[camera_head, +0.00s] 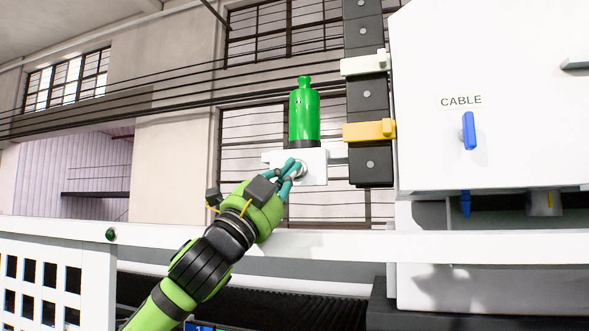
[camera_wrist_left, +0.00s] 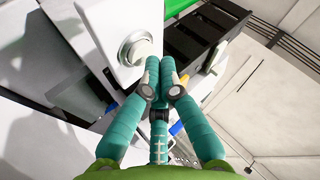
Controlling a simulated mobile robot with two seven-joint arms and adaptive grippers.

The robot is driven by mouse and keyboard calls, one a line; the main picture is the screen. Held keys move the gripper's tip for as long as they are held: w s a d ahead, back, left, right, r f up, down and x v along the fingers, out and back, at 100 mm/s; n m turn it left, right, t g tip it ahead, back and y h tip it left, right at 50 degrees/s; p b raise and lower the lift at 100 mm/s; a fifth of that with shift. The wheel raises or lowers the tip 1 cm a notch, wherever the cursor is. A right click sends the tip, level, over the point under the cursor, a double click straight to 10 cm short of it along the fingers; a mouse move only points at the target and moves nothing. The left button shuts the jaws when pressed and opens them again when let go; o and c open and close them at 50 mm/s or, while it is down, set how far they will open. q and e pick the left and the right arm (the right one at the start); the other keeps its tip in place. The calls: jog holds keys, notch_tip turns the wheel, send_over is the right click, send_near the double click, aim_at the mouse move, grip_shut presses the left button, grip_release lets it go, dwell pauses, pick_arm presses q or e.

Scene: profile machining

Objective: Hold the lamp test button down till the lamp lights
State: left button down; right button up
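The lamp (camera_head: 304,115) is a green bottle-shaped cover standing upright on a white box (camera_head: 316,157). It looks evenly green, and I cannot tell whether it is lit. The test button (camera_wrist_left: 136,49) is a round, pale metal button in a ring on the box's face. In the head view it is mostly hidden behind my fingers. My left gripper (camera_head: 294,167) has its teal fingers drawn together with nothing between them. In the left wrist view the fingertips (camera_wrist_left: 162,76) are just beside the button's lower rim; I cannot tell whether they touch it. My right gripper is not in view.
A dark upright post (camera_head: 368,100) with a white clamp (camera_head: 366,65) and a yellow clamp (camera_head: 370,131) stands right of the lamp. Further right is a white machine housing marked CABLE, with a blue handle (camera_head: 468,131). A white rail (camera_head: 400,247) crosses below the gripper.

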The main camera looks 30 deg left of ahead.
pick_arm(q)
jog(key=shift+w+a, duration=0.15)
jog(key=shift+w, duration=0.35)
dwell(0.5)
dwell(2.2)
jog(key=shift+s, duration=0.7)
jog(key=shift+s+d, duration=0.1)
jog(key=shift+d, duration=0.1)
jog(key=s, duration=0.2)
jog(key=s+d, duration=0.1)
jog(key=s, duration=0.2)
jog(key=shift+d, duration=0.1)
